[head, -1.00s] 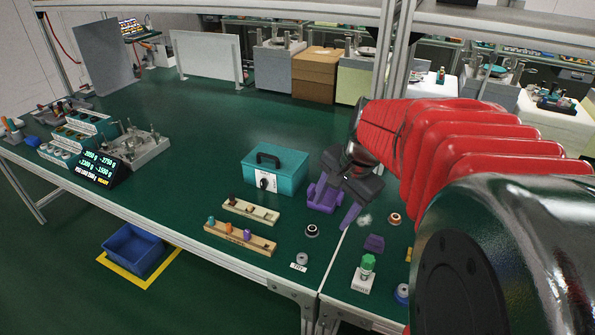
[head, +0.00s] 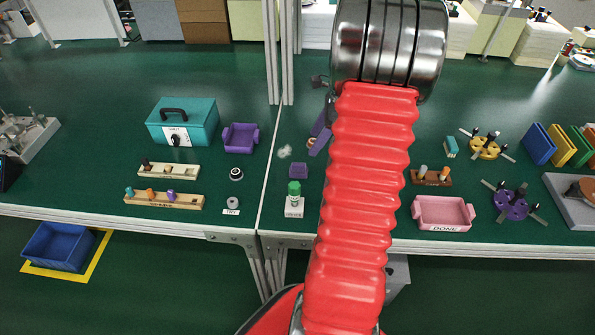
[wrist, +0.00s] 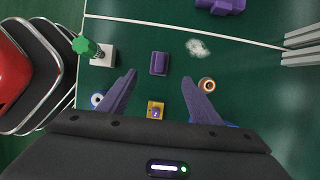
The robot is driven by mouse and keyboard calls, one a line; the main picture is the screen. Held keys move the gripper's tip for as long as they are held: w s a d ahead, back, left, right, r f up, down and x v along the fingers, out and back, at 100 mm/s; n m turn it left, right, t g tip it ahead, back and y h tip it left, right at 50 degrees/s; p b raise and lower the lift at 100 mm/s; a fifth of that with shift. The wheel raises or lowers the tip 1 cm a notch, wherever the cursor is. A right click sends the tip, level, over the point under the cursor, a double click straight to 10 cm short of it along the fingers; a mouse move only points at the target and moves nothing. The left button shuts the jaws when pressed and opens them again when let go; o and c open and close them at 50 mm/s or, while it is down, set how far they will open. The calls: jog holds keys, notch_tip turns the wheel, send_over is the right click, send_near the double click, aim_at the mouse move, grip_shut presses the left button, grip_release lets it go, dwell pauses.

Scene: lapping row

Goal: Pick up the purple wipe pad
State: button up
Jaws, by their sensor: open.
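The purple wipe pad (head: 299,171), a small dark purple block, lies flat on the green bench just right of the seam between bench sections. In the wrist view the pad (wrist: 159,63) lies just beyond the fingertips, roughly centred between them. My gripper (wrist: 159,77) is open with its purple fingers spread, nothing between the tips. In the head view one purple finger (head: 319,138) shows above and right of the pad; the rest is hidden behind my red arm.
An orange-brown ring (wrist: 207,85) and a yellow block with a purple knob (wrist: 155,110) are near the fingers. A purple tray (head: 240,138) and teal toolbox (head: 182,121) stand left.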

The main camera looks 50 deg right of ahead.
aim_at(300, 164)
jog(key=shift+x, duration=4.3)
jog(key=shift+x, duration=2.65)
jog(key=shift+c, duration=0.2)
jog(key=c, duration=1.1)
